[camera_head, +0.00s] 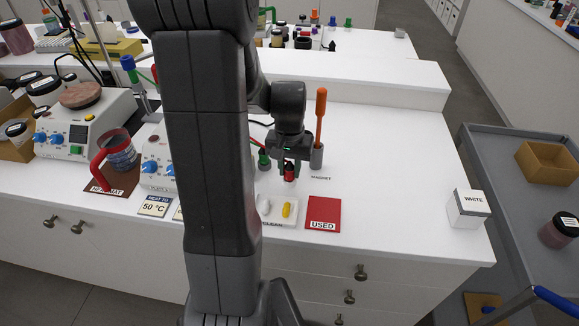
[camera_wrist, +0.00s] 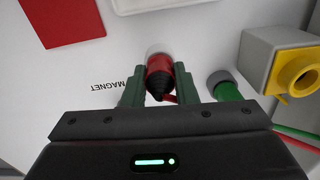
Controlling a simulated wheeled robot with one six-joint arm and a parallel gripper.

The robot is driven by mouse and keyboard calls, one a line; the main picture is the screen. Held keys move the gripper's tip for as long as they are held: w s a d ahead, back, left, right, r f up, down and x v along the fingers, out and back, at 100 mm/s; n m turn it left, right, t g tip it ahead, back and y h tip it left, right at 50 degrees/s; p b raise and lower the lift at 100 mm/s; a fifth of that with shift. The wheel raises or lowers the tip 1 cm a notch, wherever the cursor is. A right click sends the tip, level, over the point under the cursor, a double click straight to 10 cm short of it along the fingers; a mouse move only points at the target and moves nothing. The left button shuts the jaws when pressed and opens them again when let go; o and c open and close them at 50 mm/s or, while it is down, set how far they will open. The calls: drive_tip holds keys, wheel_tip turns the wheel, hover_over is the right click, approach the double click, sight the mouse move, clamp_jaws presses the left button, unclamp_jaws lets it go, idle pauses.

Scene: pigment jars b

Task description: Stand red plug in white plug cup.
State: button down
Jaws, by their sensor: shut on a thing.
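My gripper (camera_head: 289,168) is low over the white bench, its green fingers closed on the red plug. The red plug (camera_head: 289,174) shows between the fingertips; in the wrist view the red plug (camera_wrist: 160,68) has a ribbed black end facing the camera. A pale round rim (camera_wrist: 154,51) shows just beyond the plug in the wrist view; it may be the white plug cup, mostly hidden by the plug. I cannot tell whether the plug is inside it or above it. A red cable shows near the plug.
A green plug (camera_wrist: 226,88) stands close beside the gripper, near a grey block with a yellow ring (camera_wrist: 300,74). An orange-handled tool (camera_head: 320,118) stands upright in a grey holder behind. The red USED mat (camera_head: 323,213) and a white tray (camera_head: 278,220) lie in front.

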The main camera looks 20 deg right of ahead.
sight(290, 165)
drive_tip(key=c, duration=1.1)
unclamp_jaws()
wheel_tip(290, 165, up, 14)
drive_tip(key=shift+f, duration=0.1)
drive_tip(key=shift+f, duration=0.1)
wheel_tip(290, 165, down, 14)
drive_tip(key=shift+r, duration=0.45)
